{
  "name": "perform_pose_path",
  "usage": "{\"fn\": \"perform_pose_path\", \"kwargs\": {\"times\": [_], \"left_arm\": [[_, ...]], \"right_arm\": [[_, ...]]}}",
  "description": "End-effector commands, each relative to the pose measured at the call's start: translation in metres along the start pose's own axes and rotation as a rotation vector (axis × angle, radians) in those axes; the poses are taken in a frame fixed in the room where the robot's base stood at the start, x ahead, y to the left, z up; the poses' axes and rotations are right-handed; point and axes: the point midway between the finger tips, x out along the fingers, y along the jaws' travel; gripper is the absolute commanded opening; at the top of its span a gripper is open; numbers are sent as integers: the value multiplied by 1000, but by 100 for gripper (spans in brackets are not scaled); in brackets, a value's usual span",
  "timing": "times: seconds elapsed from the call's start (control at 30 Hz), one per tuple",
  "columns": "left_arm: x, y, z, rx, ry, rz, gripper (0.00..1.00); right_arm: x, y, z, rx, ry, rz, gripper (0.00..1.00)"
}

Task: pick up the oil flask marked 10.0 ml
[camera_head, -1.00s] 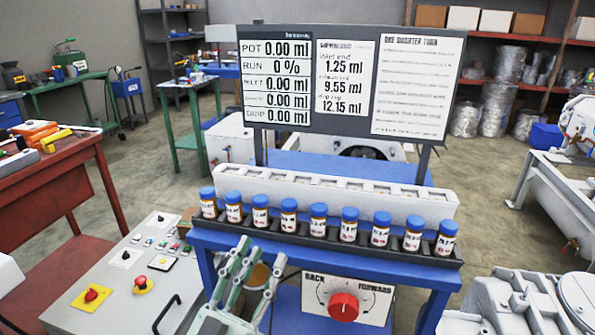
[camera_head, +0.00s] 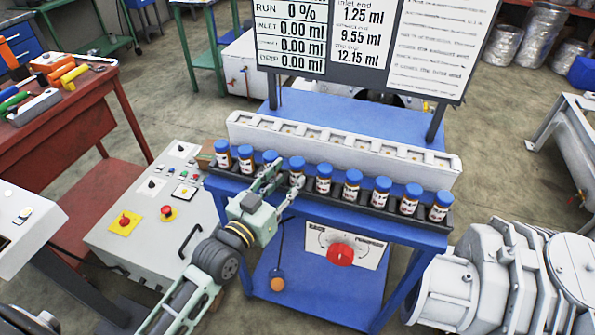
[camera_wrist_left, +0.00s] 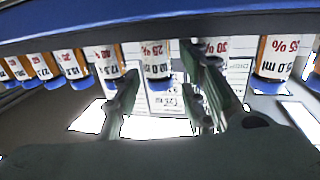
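Several small oil flasks with blue caps and white labels stand in a row in a dark rack (camera_head: 365,206). My left gripper (camera_head: 285,178) is open at the row's left part, fingers towards the flasks. In the left wrist view, which shows the flasks upside down, the flask between the fingers (camera_wrist_left: 165,88) has a 25 % label that seems to read 10.0 ml (camera_wrist_left: 154,62). In the head view this seems to be the fourth flask from the left (camera_head: 297,164). One finger partly covers the neighbouring 30 % flask (camera_wrist_left: 216,48). My right gripper is out of view.
The rack sits on a blue stand (camera_head: 415,235) before a long white block (camera_head: 340,148) with square recesses. A panel with a red knob (camera_head: 340,254) is below. A control box (camera_head: 150,215) stands left, a grey machine (camera_head: 500,275) right.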

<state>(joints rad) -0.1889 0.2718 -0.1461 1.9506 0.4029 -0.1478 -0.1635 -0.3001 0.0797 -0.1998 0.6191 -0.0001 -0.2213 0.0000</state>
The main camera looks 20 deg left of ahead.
Motion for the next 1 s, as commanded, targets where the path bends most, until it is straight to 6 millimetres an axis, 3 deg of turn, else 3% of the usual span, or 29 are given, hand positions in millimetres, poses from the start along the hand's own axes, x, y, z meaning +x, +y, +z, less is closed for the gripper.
{"fn": "perform_pose_path", "kwargs": {"times": [0.3, 0.57, 1.0], "left_arm": [[44, 2, -2, -1, 2, 0, 38], [47, 2, -2, -1, 2, 0, 38], [47, 2, -2, 0, 2, -1, 2]], "right_arm": [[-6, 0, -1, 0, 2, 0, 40], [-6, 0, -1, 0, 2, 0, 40], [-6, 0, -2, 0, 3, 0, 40]]}}
